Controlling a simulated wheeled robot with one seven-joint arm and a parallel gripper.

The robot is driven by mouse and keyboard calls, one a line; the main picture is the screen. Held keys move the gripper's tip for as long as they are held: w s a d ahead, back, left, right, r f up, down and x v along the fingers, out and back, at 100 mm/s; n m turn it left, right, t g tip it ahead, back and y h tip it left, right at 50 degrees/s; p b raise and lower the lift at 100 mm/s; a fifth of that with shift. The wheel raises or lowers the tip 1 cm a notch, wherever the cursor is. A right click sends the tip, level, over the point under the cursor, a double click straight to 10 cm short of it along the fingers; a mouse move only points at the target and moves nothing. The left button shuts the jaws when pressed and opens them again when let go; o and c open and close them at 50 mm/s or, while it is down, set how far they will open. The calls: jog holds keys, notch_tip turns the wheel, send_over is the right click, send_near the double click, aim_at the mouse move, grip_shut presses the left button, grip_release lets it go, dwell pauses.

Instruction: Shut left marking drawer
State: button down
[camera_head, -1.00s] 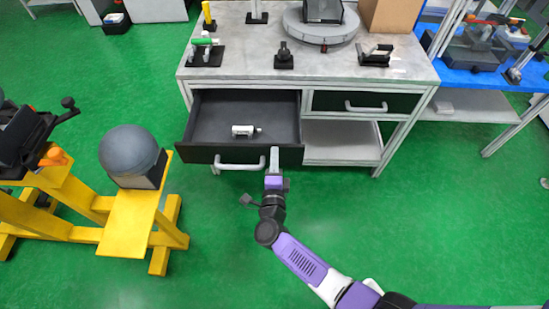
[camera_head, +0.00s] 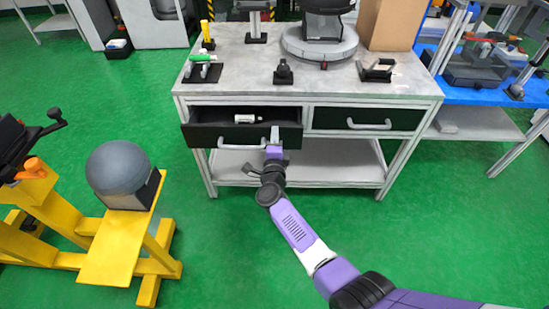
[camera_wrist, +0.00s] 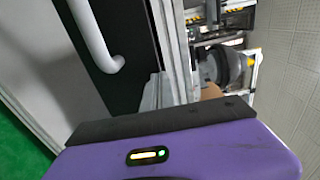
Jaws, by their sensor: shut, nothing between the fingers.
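The left marking drawer (camera_head: 240,133) is under the grey workbench top (camera_head: 400,93) and stands slightly open. A white cylindrical item (camera_head: 247,118) lies inside it. Its pale bar handle (camera_head: 238,146) is on the dark front, and a pale handle also shows large in the wrist view (camera_wrist: 92,42). My gripper (camera_head: 274,134) is shut and empty at the right end of the drawer front, right of the handle. It looks to be against the front, but contact is not clear. In the wrist view the fingers (camera_wrist: 160,90) point toward the dark panel.
The right drawer (camera_head: 352,119) is closed. Clamps, a stand and a round-based device (camera_head: 318,45) stand on the bench. A yellow frame with a grey dome (camera_head: 120,168) is at left. A blue table (camera_head: 490,86) is at right.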

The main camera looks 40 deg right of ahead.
jog(key=b+x, duration=0.3)
jog(key=x, duration=0.3)
jog(key=shift+w+d+f, duration=0.15)
jog(key=shift+w, duration=0.05)
jog(key=shift+w+d, duration=0.2)
jog(key=shift+w, duration=0.1)
